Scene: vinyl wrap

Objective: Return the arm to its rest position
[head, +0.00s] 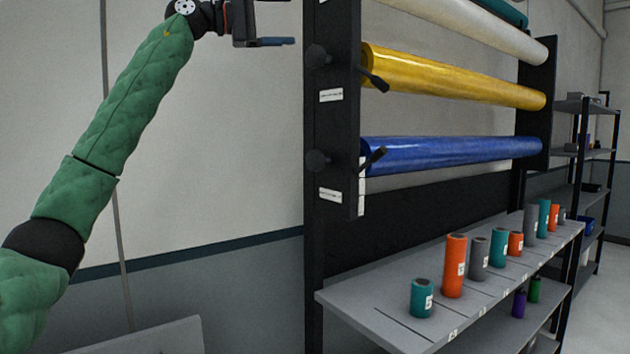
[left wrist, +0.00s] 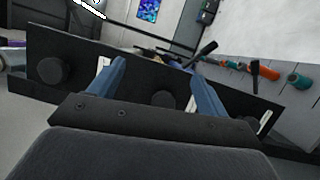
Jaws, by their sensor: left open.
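My left arm comes in from the left in the head view, in a green quilted sleeve, and reaches up to the top edge. My left gripper (head: 280,22) is up there, left of the rack's black upright, partly cut off by the top of the picture. In the left wrist view its two blue fingers (left wrist: 158,88) stand wide apart with nothing held between them. Beyond the fingers lies the black rack upright (left wrist: 140,85) with its round knobs. The fingers appear apart from the rack in the head view. My right gripper is not in either view.
The rack (head: 315,220) holds a yellow roll (head: 450,78), a blue roll (head: 450,154) and a cream roll above. Its grey shelf (head: 365,305) carries several small rolls, including a teal one (head: 422,298) and an orange one (head: 455,266). The wall left of the rack is clear.

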